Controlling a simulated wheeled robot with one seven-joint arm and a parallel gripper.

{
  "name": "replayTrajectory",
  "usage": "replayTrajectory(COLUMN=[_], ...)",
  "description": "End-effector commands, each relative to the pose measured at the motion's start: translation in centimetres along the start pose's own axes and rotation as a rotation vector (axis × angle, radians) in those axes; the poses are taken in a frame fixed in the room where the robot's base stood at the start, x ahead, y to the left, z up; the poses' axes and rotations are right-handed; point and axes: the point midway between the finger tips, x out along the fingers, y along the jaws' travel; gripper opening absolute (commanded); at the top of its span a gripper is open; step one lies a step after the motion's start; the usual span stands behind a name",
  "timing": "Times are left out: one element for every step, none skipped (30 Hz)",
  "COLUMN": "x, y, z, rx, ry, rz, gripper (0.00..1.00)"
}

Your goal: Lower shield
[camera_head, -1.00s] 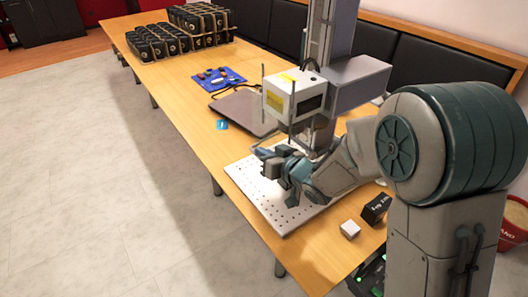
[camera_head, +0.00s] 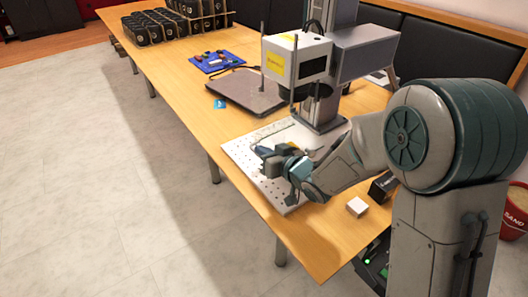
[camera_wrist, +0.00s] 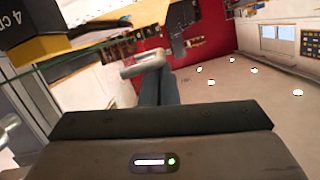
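The laser marker's white head (camera_head: 297,57) with a yellow label hangs on its column above a perforated plate (camera_head: 243,158). Thin upright rods (camera_head: 292,88) show by the head's front. In the wrist view a thin greenish clear edge (camera_wrist: 85,52), which looks like the shield, runs under a black and yellow part at upper left. The shield is hard to make out in the head view. My gripper (camera_head: 268,158) is over the perforated plate, below and in front of the marker head. I cannot tell whether its fingers are apart or touch anything.
A small white box (camera_head: 357,206) and a black box (camera_head: 383,186) stand near the table's right front edge. A grey flat slab (camera_head: 242,92), a blue mat (camera_head: 217,62) and racks of black containers (camera_head: 150,27) lie farther back. A red bucket (camera_head: 512,228) is at the right.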

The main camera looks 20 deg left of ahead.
Motion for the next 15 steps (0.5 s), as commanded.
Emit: replayTrajectory(x=[0.0,0.0,0.0,0.0,0.0,0.0,-0.1,-0.1,-0.3,-0.5,-0.8,-1.3,-1.8,-2.3,-3.1], y=[0.0,0.0,0.0,0.0,0.0,0.0,0.0,0.1,0.1,0.1,0.1,0.1,0.1,0.1,0.1], z=[0.5,0.6,0.6,0.6,0.6,0.6,0.7,0.7,0.7,0.7,0.7,0.6,0.6,0.6,0.6], rx=[0.003,0.003,0.003,0.003,0.003,0.003,0.003,0.004,0.004,0.004,0.004,0.004,0.004,0.004,0.004], ry=[-0.012,-0.012,-0.013,-0.014,-0.014,-0.015,-0.015,-0.015,-0.016,-0.016,-0.016,-0.015,-0.015,-0.015,-0.013], rz=[0.001,0.001,0.002,0.002,0.002,0.002,0.002,0.002,0.003,0.003,0.004,0.004,0.005,0.004,0.005], gripper=[0.00,0.00,0.00,0.00,0.00,0.00,0.00,0.00,0.00,0.00,0.00,0.00,0.00,0.00,0.00])
